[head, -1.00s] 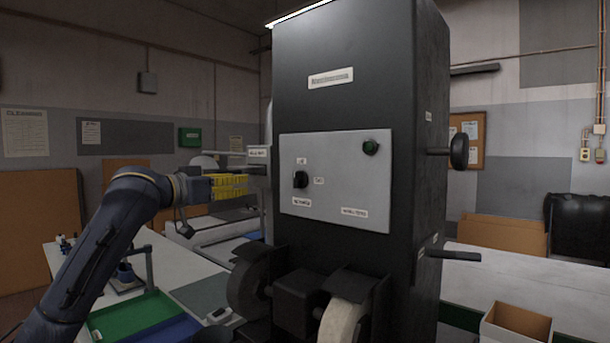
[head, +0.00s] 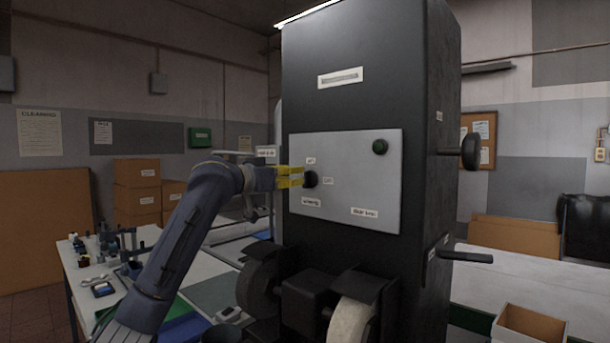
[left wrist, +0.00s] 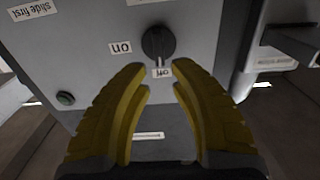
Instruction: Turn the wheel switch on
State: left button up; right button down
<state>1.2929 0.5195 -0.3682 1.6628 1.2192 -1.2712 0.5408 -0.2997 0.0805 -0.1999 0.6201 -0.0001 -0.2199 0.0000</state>
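The wheel switch (left wrist: 156,43) is a round black knob on the grey control panel (head: 346,206) of a tall black machine. In the left wrist view its pale mark points toward the "off" label (left wrist: 162,72). The "on" label (left wrist: 121,47) sits at its left in that view. My left gripper (head: 304,177) has yellow fingers and reaches the knob from the left in the head view. In the left wrist view its fingertips (left wrist: 154,68) are apart, on either side of the "off" label, with nothing between them. I cannot tell whether they touch the knob. My right gripper is not in view.
A green button (head: 380,147) sits at the panel's upper right. Two grinding wheels, one pale (head: 352,318), stand below the panel. A hand wheel (head: 471,151) and a lever (head: 466,257) stick out at the machine's right. A workbench with tools stands at the left.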

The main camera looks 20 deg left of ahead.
aim_at(304, 174)
pick_arm(q)
jog(key=shift+x, duration=2.7)
grip_shut()
